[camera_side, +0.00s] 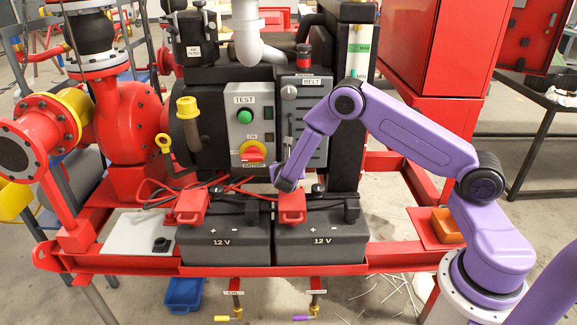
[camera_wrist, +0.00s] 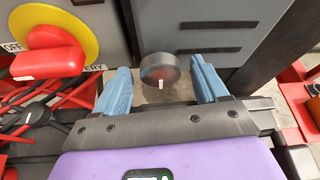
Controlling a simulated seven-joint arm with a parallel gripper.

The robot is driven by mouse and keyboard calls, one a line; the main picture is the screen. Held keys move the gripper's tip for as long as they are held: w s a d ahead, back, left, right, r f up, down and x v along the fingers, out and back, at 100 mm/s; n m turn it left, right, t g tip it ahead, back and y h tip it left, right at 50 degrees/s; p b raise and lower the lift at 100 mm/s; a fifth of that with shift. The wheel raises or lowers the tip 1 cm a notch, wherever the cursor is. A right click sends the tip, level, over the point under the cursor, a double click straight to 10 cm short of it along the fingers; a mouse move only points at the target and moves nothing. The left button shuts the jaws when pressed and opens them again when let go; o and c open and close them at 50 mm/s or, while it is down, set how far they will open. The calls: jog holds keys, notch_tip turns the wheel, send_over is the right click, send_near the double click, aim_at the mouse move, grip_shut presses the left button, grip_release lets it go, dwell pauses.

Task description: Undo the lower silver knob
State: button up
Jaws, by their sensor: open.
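In the wrist view, a round grey knob (camera_wrist: 158,72) with a shiny, reddish-tinged face and a small white mark is between the two blue fingers of my gripper (camera_wrist: 161,66). The fingers are open, with a visible gap to the knob on each side. In the side view, my gripper (camera_side: 285,176) is at the foot of the grey BELT panel (camera_side: 312,103), just above the batteries. The lower knob cannot be made out there, as my arm covers that part. Another silver knob (camera_side: 289,91) shows higher on the panel.
Left of my gripper is the red-and-yellow battery switch (camera_side: 253,153), also large in the wrist view (camera_wrist: 48,52). The green TEST button (camera_side: 245,116) is above it. Two 12 V batteries (camera_side: 226,240) with red terminal covers and cables sit just below. A red frame rail (camera_side: 400,257) runs in front.

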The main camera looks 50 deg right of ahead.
jog(key=c, duration=1.1)
jog(key=shift+o, duration=0.2)
jog(key=m+t+y, duration=0.1)
jog(key=m+t, duration=0.1)
jog(key=m, duration=0.2)
jog(key=m+t+y, duration=0.1)
jog(key=m+t, duration=0.2)
jog(key=m, duration=0.2)
jog(key=m+t+y, duration=0.1)
jog(key=m+t, duration=0.1)
jog(key=m, duration=0.2)
jog(key=shift+s+d+f+m+y, duration=0.2)
jog(key=shift+d+f+m+y, duration=0.1)
jog(key=shift+m, duration=0.1)
jog(key=shift+t, duration=0.3)
